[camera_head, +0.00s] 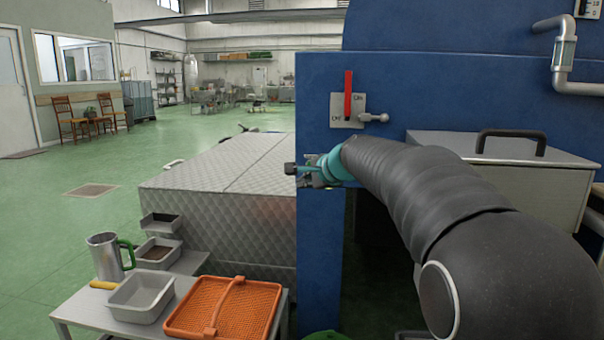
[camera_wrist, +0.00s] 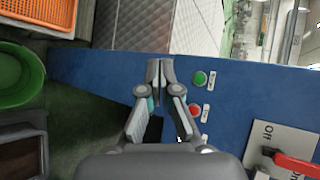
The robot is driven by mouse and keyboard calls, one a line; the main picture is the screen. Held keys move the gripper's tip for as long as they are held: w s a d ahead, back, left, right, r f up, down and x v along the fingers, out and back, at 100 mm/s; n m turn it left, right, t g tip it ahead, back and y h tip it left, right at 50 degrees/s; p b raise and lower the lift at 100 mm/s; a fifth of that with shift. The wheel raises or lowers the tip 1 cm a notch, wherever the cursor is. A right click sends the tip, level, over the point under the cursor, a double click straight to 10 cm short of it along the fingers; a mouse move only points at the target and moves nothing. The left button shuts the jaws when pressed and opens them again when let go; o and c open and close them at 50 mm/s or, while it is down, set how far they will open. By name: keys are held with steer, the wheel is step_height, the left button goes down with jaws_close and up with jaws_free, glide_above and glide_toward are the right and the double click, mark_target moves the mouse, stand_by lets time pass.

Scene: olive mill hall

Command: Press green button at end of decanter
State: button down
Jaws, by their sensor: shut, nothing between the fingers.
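The green button (camera_wrist: 199,78) sits on the blue end panel of the decanter (camera_wrist: 95,72), above a red button (camera_wrist: 194,110) in the wrist view. Each has a small white label beside it. My gripper (camera_wrist: 160,68) is shut and empty, its tips in front of the blue panel, left of the green button and apart from it in that picture. The depth gap to the panel cannot be told. In the head view my gripper (camera_head: 296,170) is at the blue panel (camera_head: 320,240)'s left edge, and my arm and gripper hide the buttons.
A red lever (camera_head: 348,95) on a plate marked On and Off is above my gripper. A patterned metal cover (camera_head: 225,165) stands left of the panel. A small table holds an orange tray (camera_head: 222,308), a metal bin (camera_head: 141,297) and a jug (camera_head: 104,257). Green floor is open farther left.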

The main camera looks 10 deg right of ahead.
steer(key=w, duration=0.1)
steer(key=w+m, duration=0.1)
steer(key=w, duration=0.1)
steer(key=w+d+m, duration=0.1)
steer(key=shift+w+f+t, duration=0.1)
steer(key=shift+w+t, duration=0.25)
steer(key=shift+t, duration=0.05)
steer(key=w+d+p, duration=0.2)
steer(key=w+p, duration=0.2)
steer(key=w, duration=0.4)
steer(key=shift+w+d, duration=0.15)
steer(key=shift+d, duration=0.2)
steer(key=shift+w+p, duration=0.15)
steer(key=shift+p, duration=0.25)
stand_by(0.8)
steer(key=shift+w+d, duration=0.15)
steer(key=shift+w, duration=0.1)
